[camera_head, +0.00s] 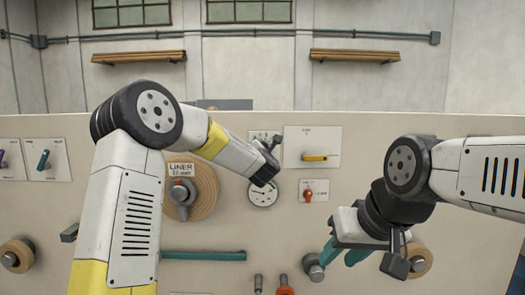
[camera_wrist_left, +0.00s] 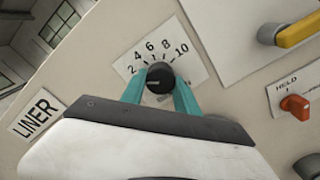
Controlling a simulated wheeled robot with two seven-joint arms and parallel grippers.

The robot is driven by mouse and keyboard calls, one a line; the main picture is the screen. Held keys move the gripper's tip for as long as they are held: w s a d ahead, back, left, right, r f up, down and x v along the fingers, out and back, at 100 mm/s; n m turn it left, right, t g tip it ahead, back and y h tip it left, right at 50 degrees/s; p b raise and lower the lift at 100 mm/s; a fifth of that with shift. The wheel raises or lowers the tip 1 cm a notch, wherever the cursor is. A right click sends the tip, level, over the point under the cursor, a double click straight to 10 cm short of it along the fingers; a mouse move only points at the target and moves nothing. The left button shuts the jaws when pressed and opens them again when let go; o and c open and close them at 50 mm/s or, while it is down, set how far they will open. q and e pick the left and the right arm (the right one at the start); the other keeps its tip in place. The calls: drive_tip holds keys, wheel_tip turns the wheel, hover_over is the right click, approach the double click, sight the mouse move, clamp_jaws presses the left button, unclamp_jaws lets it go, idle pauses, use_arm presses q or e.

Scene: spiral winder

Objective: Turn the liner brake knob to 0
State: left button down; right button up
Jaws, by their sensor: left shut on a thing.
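The liner brake knob (camera_wrist_left: 160,78) is a black round knob on a white dial plate (camera_wrist_left: 192,62) marked 2 to 10. The 0 mark is hidden, seemingly behind a finger. A faint pale mark on the knob's face lies toward its left side; its exact reading cannot be told. My left gripper (camera_wrist_left: 159,92) has its teal fingers on both sides of the knob, shut on it. In the head view my left wrist hides the knob, and only the top of its plate (camera_head: 261,134) shows. My right gripper (camera_head: 341,257) is open and empty, low in front of the panel.
A yellow handle (camera_head: 315,157) and a red knob (camera_head: 307,194) sit right of the dial. A round gauge (camera_head: 263,195) is below it, and the liner roll (camera_head: 203,205) is to the left. A teal bar (camera_head: 205,255) runs along the lower panel.

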use_arm(q)
drive_tip(key=shift+f+n, duration=0.2)
drive_tip(key=shift+n, duration=1.5)
drive_tip(key=c, duration=0.9)
unclamp_jaws()
drive_tip(key=shift+s+r, duration=0.1)
drive_tip(key=s, duration=0.7)
drive_tip(key=shift+s, duration=0.3)
